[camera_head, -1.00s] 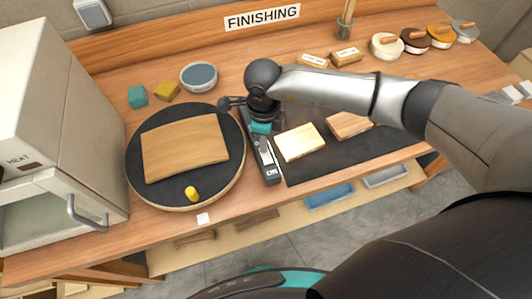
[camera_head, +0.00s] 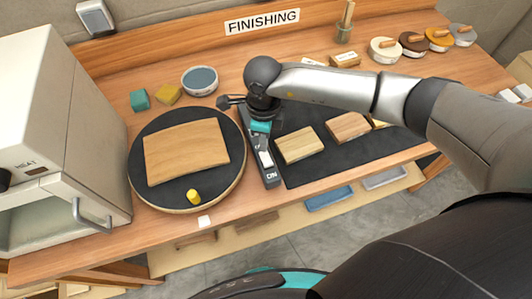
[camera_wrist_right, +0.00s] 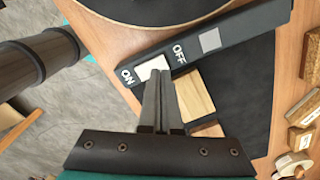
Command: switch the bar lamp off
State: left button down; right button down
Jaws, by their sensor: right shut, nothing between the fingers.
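The bar lamp (camera_head: 272,180) is a long dark bar lying on the bench between the round turntable and the black mat. It crosses the top of the right wrist view (camera_wrist_right: 250,28). A white switch piece (camera_wrist_right: 152,67) sits on it between the ON and OFF labels, close to ON; it also shows in the head view (camera_head: 265,159). My right gripper (camera_wrist_right: 159,73) is shut and empty, its tips at the edge of the white piece. Whether they touch it I cannot tell. In the head view my right wrist hides the bar's far end. My left gripper is not in view.
The turntable (camera_head: 229,185) left of the bar holds a curved wooden sheet (camera_head: 187,151) and a yellow peg (camera_head: 193,196). Wood blocks (camera_head: 298,145) lie on the black mat (camera_head: 320,168) to the right. A white oven (camera_head: 70,110) stands far left.

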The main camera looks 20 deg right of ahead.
aim_at(264, 155)
notch_tip(264, 155, up, 4)
jog(key=p, duration=0.2)
jog(key=shift+r+p, duration=0.1)
jog(key=shift+p, duration=0.2)
jog(key=shift+a, duration=0.1)
